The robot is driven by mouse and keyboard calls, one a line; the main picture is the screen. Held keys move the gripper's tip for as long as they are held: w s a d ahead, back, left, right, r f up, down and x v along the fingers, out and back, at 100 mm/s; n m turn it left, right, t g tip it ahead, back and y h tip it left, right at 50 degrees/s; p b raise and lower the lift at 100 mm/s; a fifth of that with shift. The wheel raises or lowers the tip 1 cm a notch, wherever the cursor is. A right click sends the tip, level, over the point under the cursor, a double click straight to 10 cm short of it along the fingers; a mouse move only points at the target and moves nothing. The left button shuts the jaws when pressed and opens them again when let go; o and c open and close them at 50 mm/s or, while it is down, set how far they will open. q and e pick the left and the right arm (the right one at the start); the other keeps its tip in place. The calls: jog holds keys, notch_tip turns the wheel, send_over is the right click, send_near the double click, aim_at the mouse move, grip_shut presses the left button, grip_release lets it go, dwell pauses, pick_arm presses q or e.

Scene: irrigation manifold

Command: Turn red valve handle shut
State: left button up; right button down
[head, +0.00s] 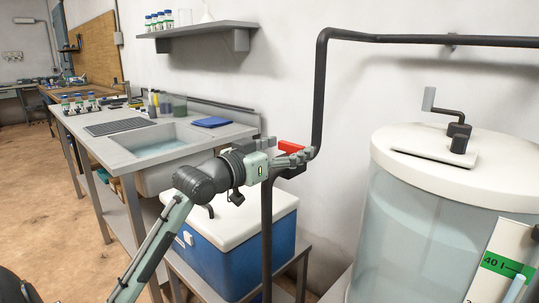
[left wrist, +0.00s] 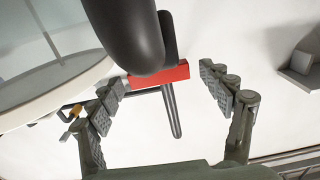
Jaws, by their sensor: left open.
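The red valve handle (head: 290,147) sits on the dark pipe (head: 319,90) by the wall, just behind my left gripper (head: 292,158). In the left wrist view the handle (left wrist: 162,75) is a short red bar lying crosswise, partly hidden by the thick dark pipe (left wrist: 128,30). My left gripper (left wrist: 163,88) is open in that view, its two padded fingers spread on either side of the bar. The right finger stands clear of the bar; the left finger is close to the bar's left end, and I cannot tell whether they touch. My right gripper is not in view.
A large tank (head: 420,220) with a white lid and crank stands to the right. A blue cooler (head: 235,262) with a white lid is below my left arm. A sink bench (head: 120,150) stands at left, under a wall shelf (head: 205,30). The floor at far left is clear.

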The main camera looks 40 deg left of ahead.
pick_arm(q)
jog(key=s, duration=1)
jog(key=shift+s+a, duration=0.2)
jog(key=shift+a, duration=0.1)
jog(key=shift+w, duration=0.15)
